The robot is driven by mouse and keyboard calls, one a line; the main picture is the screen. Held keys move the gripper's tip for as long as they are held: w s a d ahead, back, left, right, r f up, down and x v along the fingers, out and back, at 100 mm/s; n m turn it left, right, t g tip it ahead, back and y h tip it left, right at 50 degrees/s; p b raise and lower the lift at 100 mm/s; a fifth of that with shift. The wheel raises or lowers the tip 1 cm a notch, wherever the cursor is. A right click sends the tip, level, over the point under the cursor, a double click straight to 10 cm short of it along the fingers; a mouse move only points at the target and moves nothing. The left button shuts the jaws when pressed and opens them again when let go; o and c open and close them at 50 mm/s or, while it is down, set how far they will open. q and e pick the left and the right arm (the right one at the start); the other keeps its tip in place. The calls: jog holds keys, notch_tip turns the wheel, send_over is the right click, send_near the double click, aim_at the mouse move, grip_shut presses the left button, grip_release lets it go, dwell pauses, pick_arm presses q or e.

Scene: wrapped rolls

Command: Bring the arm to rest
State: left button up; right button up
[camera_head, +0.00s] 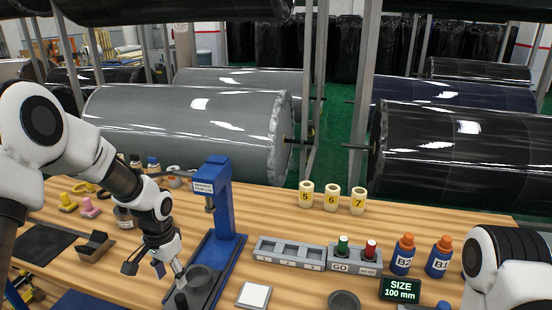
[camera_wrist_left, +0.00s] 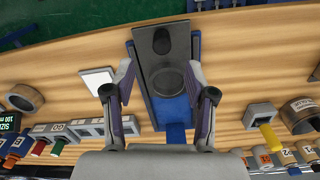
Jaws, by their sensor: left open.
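My left arm (camera_head: 125,185) comes in from the left and bends down over the workbench (camera_head: 130,285). My left gripper (camera_head: 157,270) points down, open and empty, just left of the blue press (camera_head: 226,215). In the left wrist view, the open fingers (camera_wrist_left: 160,72) spread on both sides of the press base with its dark round plate (camera_wrist_left: 168,83). I cannot tell the height of the fingertips above the bench. Part of my right arm (camera_head: 500,265) shows at the right edge; its gripper is out of view.
A white square pad (camera_head: 254,296), a grey slotted tray (camera_head: 290,253) and a GO block (camera_head: 340,265) stand right of the press. Orange-capped blue bottles (camera_head: 403,255) and numbered cream cylinders (camera_head: 332,198) stand further right. Large wrapped rolls (camera_head: 190,125) hang behind the bench.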

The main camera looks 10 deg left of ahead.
pick_arm(q)
jog(key=s+d+f+n+g+b, duration=0.1)
jog(key=s+d+f, duration=0.2)
jog(key=s+f, duration=0.7)
jog(key=s+d+f+g+b, duration=0.2)
jog(key=s+d+f, duration=0.1)
jog(key=s+f, duration=0.65)
jog(key=s+d+f+n+g+b, duration=0.1)
jog(key=s+d+f, duration=0.2)
jog(key=s+f, duration=0.7)
jog(key=r+t, duration=0.1)
jog(key=w+r+n+t, duration=0.1)
jog(key=w+r+t, duration=0.1)
jog(key=t, duration=0.1)
jog(key=shift+a+r+n, duration=0.3)
